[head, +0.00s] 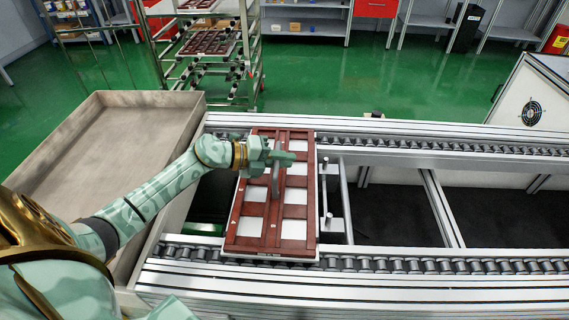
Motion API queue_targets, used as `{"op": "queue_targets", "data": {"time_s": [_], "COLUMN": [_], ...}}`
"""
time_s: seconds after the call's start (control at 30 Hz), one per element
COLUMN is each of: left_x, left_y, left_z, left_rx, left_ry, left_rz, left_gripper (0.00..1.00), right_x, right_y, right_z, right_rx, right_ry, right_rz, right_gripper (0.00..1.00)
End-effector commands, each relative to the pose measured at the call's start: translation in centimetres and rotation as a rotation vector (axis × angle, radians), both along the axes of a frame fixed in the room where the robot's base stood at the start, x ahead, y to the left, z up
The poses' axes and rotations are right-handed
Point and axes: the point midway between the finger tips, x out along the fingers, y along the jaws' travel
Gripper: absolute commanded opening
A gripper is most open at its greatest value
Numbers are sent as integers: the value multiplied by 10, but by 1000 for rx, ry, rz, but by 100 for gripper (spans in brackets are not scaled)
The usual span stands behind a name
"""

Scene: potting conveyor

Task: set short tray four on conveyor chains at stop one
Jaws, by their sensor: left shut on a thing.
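A reddish-brown tray (286,228) with white-bottomed compartments lies across the conveyor's two chains, at the left end of the conveyor. Its far end is over the far chain (400,142) and its near end over the near chain (430,265). I cannot tell whether it rests fully on both. My left gripper (277,178) is over the tray's middle and shut on a grey upright part there, partly hidden by the fingers. Small posts on a cross rail (329,220) stand close beside the tray's right edge. My right gripper is not in view.
A large empty grey-beige bin (105,150) stands left of the conveyor. A wheeled rack (205,45) with more brown trays stands behind. A white cabinet with a fan (532,113) is at the far right. The conveyor right of the tray is clear.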

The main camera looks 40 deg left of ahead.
Motion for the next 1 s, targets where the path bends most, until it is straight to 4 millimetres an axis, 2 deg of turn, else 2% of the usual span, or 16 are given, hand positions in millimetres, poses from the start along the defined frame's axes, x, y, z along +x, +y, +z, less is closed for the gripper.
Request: {"op": "queue_targets", "data": {"time_s": [0.03, 0.37, 0.4, 0.47, 0.8, 1.0], "left_x": [1, 0, 0, 0, 0, -26], "left_y": [0, 1, 1, 1, 1, 22], "left_z": [-6, -6, -7, -6, -1, 11], "left_rx": [-1, 0, 2, 2, 0, 5], "left_ry": [0, -3, -2, -2, -3, 0], "left_rz": [1, 1, 0, 0, 1, 1], "left_gripper": [0, 0, 20, 36, 36, 36], "right_x": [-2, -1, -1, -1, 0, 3], "right_y": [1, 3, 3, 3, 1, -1], "right_z": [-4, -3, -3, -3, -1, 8], "right_rx": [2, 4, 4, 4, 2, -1], "right_ry": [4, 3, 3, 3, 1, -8], "right_rz": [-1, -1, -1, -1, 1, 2], "right_gripper": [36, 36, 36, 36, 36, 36]}}
